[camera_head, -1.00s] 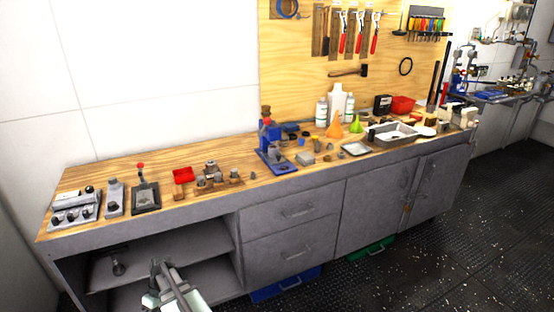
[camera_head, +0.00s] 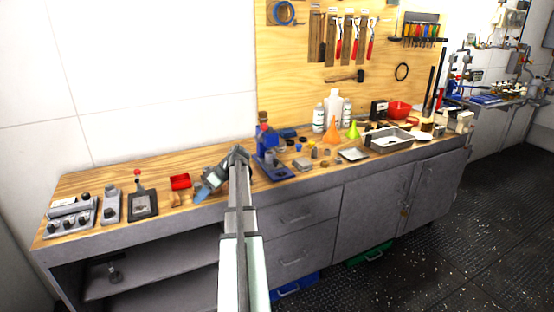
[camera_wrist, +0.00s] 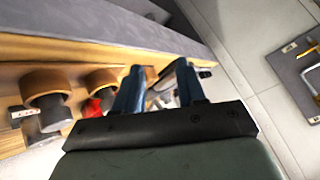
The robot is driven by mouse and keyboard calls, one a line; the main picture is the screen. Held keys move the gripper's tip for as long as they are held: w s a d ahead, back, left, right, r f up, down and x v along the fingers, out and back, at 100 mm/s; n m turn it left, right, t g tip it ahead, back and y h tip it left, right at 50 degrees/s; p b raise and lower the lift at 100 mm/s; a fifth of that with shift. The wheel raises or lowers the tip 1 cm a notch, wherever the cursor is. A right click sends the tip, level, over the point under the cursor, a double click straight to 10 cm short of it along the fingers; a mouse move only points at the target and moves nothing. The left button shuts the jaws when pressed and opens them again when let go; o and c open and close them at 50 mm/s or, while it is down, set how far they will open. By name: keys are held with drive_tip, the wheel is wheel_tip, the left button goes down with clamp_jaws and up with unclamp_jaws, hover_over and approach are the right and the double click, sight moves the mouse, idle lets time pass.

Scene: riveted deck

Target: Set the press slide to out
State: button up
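The blue press (camera_head: 267,148) stands on the wooden worktop near the middle of the bench. It has a blue base plate in front; its slide is too small to make out clearly. My gripper (camera_head: 203,194) is above the worktop to the left of the press, apart from it and pointing down to the left. In the wrist view, the two blue fingers of my gripper (camera_wrist: 158,86) stand apart with nothing held between them. I cannot identify the press in the wrist view.
A lever device (camera_head: 142,201) and grey switch boxes (camera_head: 70,217) stand farther left. An orange funnel (camera_head: 331,131) and a metal tray (camera_head: 389,141) are to the right. In the wrist view, brown-ringed fittings (camera_wrist: 47,82) are close by.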

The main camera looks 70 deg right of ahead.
drive_tip(key=s+d+r+m+h, duration=0.1)
drive_tip(key=s+d+r+h, duration=0.2)
drive_tip(key=d, duration=0.7)
drive_tip(key=s+d+r, duration=0.4)
drive_tip(key=s+d, duration=0.1)
drive_tip(key=d, duration=0.5)
drive_tip(key=m+g+h, duration=0.1)
drive_tip(key=g+h, duration=0.2)
approach(276, 160)
drive_tip(key=x, duration=0.8)
drive_tip(key=shift+w+d+f, duration=0.1)
drive_tip(key=shift+w+f, duration=0.05)
drive_tip(key=shift+f, duration=0.05)
clamp_jaws()
